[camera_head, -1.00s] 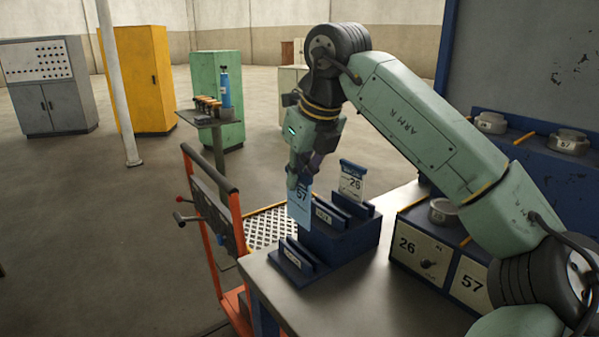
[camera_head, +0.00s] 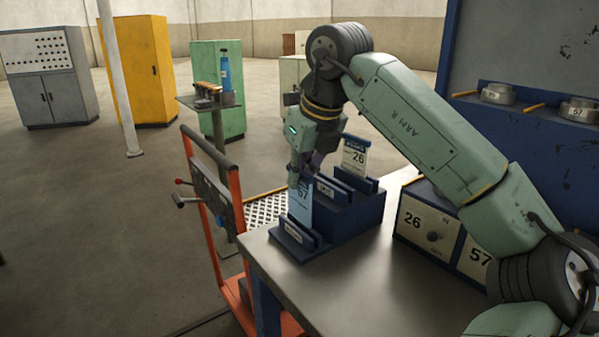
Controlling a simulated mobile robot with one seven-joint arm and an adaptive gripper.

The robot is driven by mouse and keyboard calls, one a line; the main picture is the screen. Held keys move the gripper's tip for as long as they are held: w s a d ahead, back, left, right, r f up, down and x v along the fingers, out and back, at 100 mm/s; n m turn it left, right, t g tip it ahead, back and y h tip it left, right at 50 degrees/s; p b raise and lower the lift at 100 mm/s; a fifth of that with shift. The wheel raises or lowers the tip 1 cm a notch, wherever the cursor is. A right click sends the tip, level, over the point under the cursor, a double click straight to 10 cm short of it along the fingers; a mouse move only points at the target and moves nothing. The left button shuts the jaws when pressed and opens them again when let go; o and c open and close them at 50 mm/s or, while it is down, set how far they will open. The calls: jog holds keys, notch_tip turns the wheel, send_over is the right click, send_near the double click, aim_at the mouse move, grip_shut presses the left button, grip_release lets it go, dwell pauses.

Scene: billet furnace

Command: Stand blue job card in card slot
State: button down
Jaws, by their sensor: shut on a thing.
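The blue job card (camera_head: 299,207) is light blue, marked 57, and upright. My gripper (camera_head: 299,178) is shut on its top edge. The card's lower edge is at the front low slot of the dark blue stepped card rack (camera_head: 347,219), behind that slot's labelled front lip (camera_head: 293,236). I cannot tell whether the card rests on the slot's floor. A white card marked 26 (camera_head: 354,158) stands in the rear, higher slot.
The rack stands on a grey table (camera_head: 330,290). Drawers marked 26 (camera_head: 425,223) and 57 (camera_head: 473,262) are to the right. An orange-framed cart (camera_head: 237,215) stands left of the table. The tabletop in front of the rack is clear.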

jog(key=shift+f+b, duration=1.05)
jog(key=shift+f, duration=0.75)
jog(key=c, duration=1.7)
grip_release()
jog(key=shift+o, duration=0.2)
